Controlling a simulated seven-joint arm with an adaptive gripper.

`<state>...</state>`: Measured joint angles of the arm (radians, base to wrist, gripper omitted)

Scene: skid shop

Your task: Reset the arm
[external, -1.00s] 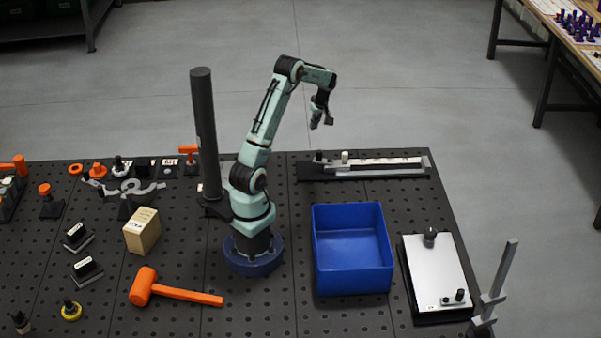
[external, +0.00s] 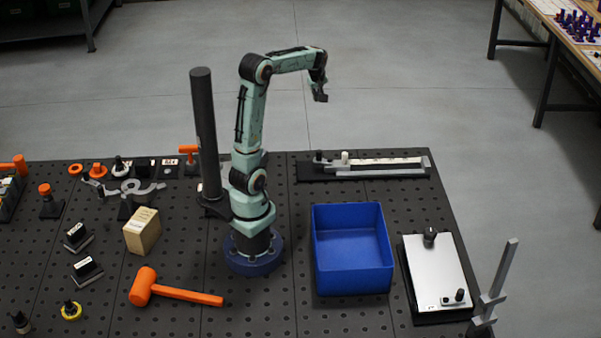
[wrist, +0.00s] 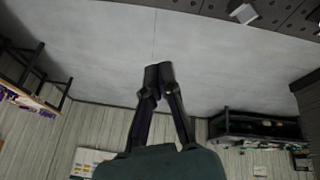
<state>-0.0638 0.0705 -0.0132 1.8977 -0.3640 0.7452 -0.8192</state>
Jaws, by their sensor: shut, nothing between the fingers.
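My gripper (external: 320,97) hangs at the end of my raised arm, high above the far edge of the black perforated table (external: 270,318). In the wrist view my gripper (wrist: 159,73) has its two fingertips together with nothing between them. The grey floor, a wall and shelving show beyond it there. It touches no object.
A blue bin (external: 352,279) stands right of my base. A dark upright post (external: 205,130) stands close to my arm on the left. An orange mallet (external: 180,293) and wooden block (external: 142,232) lie left. A slide rail (external: 375,168) is at the back.

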